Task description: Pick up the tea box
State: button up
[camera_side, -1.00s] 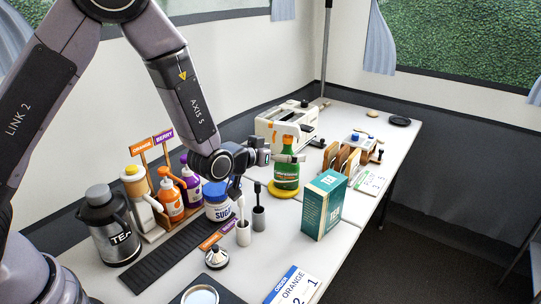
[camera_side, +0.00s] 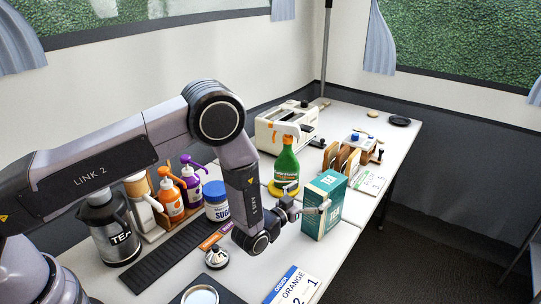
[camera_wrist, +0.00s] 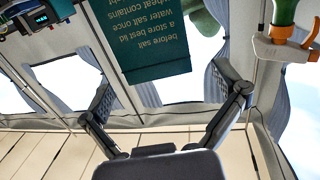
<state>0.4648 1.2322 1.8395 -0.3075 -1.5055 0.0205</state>
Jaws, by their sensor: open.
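The tea box (camera_side: 324,190) is a teal carton with a white TEA label, standing upright near the table's right edge. In the wrist view, which is upside down, the box's teal printed side (camera_wrist: 155,35) shows ahead between the spread fingers of my gripper (camera_wrist: 165,82). The gripper is open. I cannot tell whether a finger touches the box.
A green bottle (camera_side: 286,163) stands just behind the gripper. A sugar jar (camera_side: 216,204), orange and purple pump bottles and a tea jug (camera_side: 112,237) stand to the left. An order card (camera_side: 293,286) lies in front. A toast rack (camera_side: 343,160) stands beyond.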

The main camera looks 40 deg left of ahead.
aim_at(325, 183)
jog(key=shift+w+d, duration=0.25)
jog(key=shift+w, duration=1.15)
jog(key=shift+w+d, duration=0.2)
jog(key=shift+w, duration=1.15)
jog(key=c, duration=1.3)
